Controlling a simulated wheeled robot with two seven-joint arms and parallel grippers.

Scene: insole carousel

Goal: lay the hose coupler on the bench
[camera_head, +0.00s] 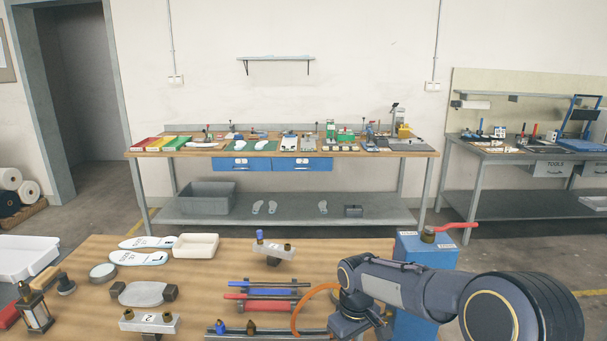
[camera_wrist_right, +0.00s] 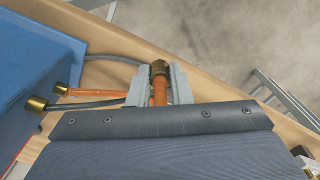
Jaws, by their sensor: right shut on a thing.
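In the head view my right arm hides the coupler, and only a curve of orange hose (camera_head: 303,306) shows on the bench (camera_head: 215,258). My left gripper is not in view.
A blue box (camera_head: 412,247) with a red-handled valve (camera_head: 455,226) stands at the bench's right.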

